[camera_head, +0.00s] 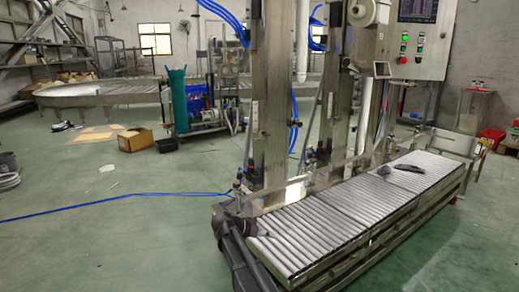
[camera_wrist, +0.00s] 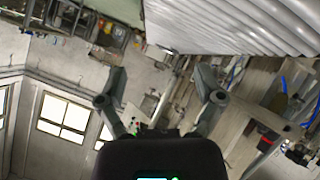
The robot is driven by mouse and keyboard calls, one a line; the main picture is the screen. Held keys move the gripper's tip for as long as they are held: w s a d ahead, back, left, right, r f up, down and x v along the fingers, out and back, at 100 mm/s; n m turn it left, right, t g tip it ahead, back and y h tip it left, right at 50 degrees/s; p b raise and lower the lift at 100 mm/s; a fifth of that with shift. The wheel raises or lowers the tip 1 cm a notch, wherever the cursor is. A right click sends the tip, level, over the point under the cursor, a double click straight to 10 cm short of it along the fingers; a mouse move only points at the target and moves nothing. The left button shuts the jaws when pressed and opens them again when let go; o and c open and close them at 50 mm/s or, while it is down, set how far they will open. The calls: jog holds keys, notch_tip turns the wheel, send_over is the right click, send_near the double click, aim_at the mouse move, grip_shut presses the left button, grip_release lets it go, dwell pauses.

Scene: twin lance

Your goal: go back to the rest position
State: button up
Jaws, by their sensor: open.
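My gripper (camera_wrist: 161,82) shows in the wrist view with its two grey fingers spread wide apart. It is open, and I see nothing held between the fingers. The wrist view looks tilted, with the room's wall and windows at the left. In the head view, my dark arm is at the near left end of the roller conveyor (camera_head: 320,215). I cannot make out the fingers there. The rollers also show at the top right of the wrist view (camera_wrist: 235,25), beyond the fingers.
Small dark items (camera_head: 408,168) lie on the conveyor's far part. Steel columns (camera_head: 270,110) stand behind it, with a control box (camera_head: 418,40) at upper right. A blue hose (camera_head: 120,197) crosses the green floor. An open carton (camera_head: 134,139) sits further back. The left floor is mostly clear.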

jog(key=s+d+r+n+g+y+p, duration=0.1)
jog(key=s+d+n+g+y+p, duration=0.25)
jog(key=s, duration=0.55)
jog(key=s+d+n+y+p, duration=0.1)
jog(key=s+d+y+p, duration=0.25)
jog(key=s+d, duration=0.4)
jog(key=s+d+r+n+g+y+p, duration=0.1)
jog(key=s+d+n+y+p, duration=0.25)
jog(key=s, duration=0.65)
notch_tip(320, 180, up, 37)
jog(key=m+p, duration=0.1)
jog(key=p, duration=3.5)
jog(key=shift+w+d+r, duration=0.1)
